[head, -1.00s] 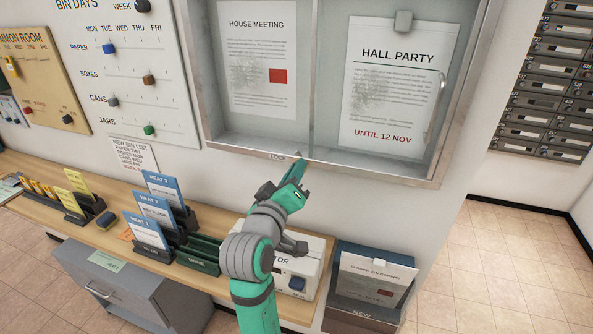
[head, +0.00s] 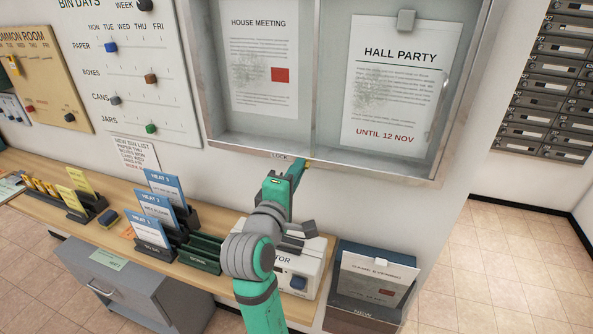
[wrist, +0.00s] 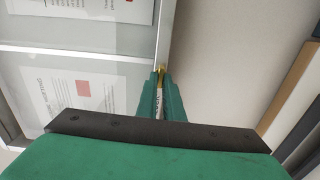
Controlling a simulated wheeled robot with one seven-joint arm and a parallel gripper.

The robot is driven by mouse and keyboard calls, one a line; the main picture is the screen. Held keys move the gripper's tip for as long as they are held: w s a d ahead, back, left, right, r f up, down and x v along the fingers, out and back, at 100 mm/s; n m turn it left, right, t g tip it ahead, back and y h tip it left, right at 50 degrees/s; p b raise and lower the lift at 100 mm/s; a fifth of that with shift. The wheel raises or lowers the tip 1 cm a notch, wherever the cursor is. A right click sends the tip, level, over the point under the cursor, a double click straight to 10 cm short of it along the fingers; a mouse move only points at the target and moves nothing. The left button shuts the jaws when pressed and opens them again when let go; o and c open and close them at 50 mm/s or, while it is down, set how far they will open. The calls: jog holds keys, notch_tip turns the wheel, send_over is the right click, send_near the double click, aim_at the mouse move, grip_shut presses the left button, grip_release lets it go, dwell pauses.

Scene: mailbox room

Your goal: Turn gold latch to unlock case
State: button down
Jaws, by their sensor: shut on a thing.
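The glazed notice case (head: 240,149) hangs on the wall with a metal frame. The small gold latch (head: 307,163) sits on its bottom frame, just right of a label reading LOCK (head: 280,156). In the wrist view the gold latch (wrist: 161,69) shows between the tips of my fingers. My gripper (head: 298,168) reaches up from below to the bottom frame and is shut on the latch. My fingers hide most of the latch, so its exact turn angle cannot be told.
Below is a wooden counter (head: 110,233) with blue-card holders (head: 152,205), a white box (head: 313,262) under my arm and a dark bin with a notice (head: 372,275) to the right. Bin-day sliders are on the wall at left. Open floor lies at right.

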jog(key=shift+n, duration=0.3)
jog(key=c, duration=1.9)
grip_release()
jog(key=shift+s+a, duration=0.1)
jog(key=shift+a, duration=0.05)
jog(key=v, duration=1)
jog(key=shift+s, duration=0.3)
jog(key=shift+a, duration=0.15)
